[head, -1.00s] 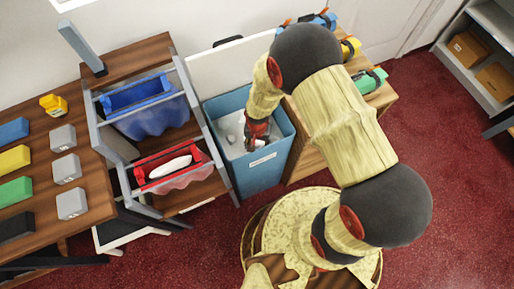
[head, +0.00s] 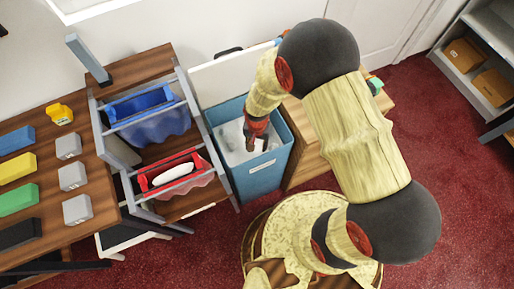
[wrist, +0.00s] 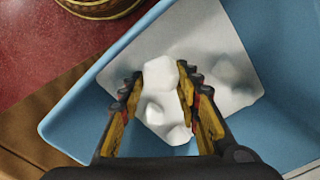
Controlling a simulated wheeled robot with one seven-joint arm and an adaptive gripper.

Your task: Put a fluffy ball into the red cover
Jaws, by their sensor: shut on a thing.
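My gripper (head: 256,140) points down into the blue bin (head: 262,172). In the wrist view my gripper (wrist: 159,82) is shut on a white fluffy ball (wrist: 160,75), between its yellow and black fingers. More white lumps (wrist: 165,115) show just below and around it, and the outlines partly merge.
A blue-rimmed cover (head: 120,107) hangs behind the red one in the same grey frame. Coloured blocks and grey blocks (head: 73,176) lie on the wooden counter at left. A wooden cabinet (head: 308,150) stands right of the bin.

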